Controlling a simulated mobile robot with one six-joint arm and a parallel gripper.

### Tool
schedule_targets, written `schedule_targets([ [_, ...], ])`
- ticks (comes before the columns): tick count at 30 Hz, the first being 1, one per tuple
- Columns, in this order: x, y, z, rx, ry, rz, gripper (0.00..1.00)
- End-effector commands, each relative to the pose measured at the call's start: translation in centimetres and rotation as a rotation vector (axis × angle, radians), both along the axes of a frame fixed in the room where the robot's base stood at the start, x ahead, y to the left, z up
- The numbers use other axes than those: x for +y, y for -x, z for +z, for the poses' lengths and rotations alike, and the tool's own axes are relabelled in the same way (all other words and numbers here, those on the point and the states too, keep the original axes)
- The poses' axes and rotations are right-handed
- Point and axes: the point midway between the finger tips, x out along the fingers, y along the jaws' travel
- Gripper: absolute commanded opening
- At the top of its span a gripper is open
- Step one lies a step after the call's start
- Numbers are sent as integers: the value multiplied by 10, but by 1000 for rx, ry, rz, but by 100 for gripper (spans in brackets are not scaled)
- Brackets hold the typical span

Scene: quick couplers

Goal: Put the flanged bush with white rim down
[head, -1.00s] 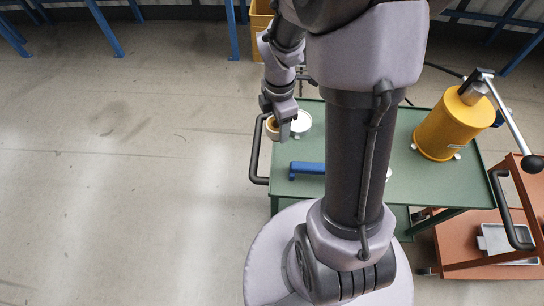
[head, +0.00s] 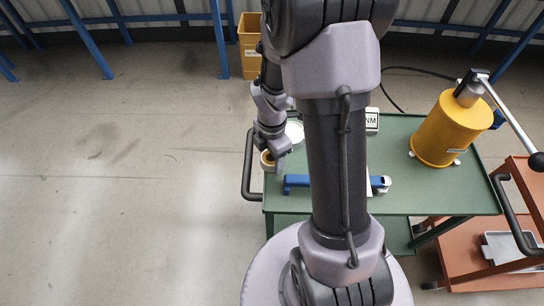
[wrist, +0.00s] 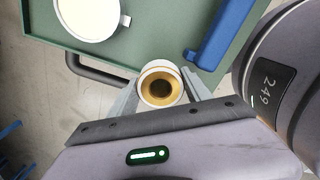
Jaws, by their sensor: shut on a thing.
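The flanged bush with white rim (wrist: 161,85) is a short brass-coloured ring with a dark bore, seen from above in the wrist view. My gripper (wrist: 160,92) is shut on it, one finger on each side. In the head view the bush (head: 267,161) shows at the left edge of the green cart top (head: 430,195), under my gripper (head: 275,157). In the wrist view it appears just outside the green edge, near the cart's black handle. I cannot tell its height.
A white round dish (wrist: 88,14) with a small tab lies on the cart top. A blue-handled tool (head: 298,182) lies near the front. A yellow cylinder (head: 440,130) with a lever stands at the right. The black handle (head: 249,165) juts out at the left.

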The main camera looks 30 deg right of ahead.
Motion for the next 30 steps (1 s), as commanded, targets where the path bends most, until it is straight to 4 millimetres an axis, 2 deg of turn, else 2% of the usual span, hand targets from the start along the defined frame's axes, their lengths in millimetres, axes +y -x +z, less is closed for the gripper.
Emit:
schedule_targets([
  [9, 0, 0, -8, 0, 0, 0, 5],
  [10, 0, 0, -8, 0, 0, 0, 59],
  [11, 0, 0, -8, 0, 0, 0, 65],
  [26, 0, 0, -6, 0, 0, -1, 66],
  [30, 0, -1, 19, -2, 0, -2, 66],
])
